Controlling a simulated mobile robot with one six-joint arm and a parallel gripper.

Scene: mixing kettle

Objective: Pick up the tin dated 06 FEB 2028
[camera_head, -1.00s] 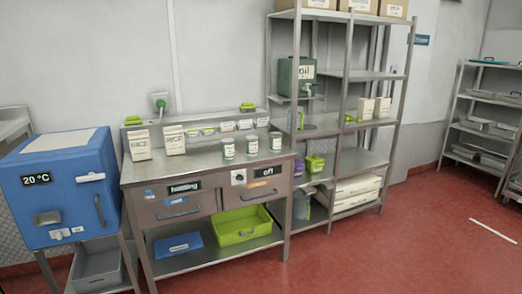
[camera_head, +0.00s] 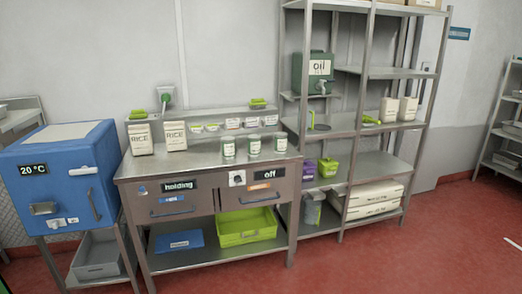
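My gripper is not in view.
Two rice bags (camera_head: 141,139) stand left of the tins. Small containers line the ledge (camera_head: 200,115) behind. A blue box (camera_head: 62,182) reading 20 °C stands left. A steel shelf (camera_head: 372,160) with an oil container (camera_head: 314,73) stands right. The red floor in front (camera_head: 340,265) is clear.

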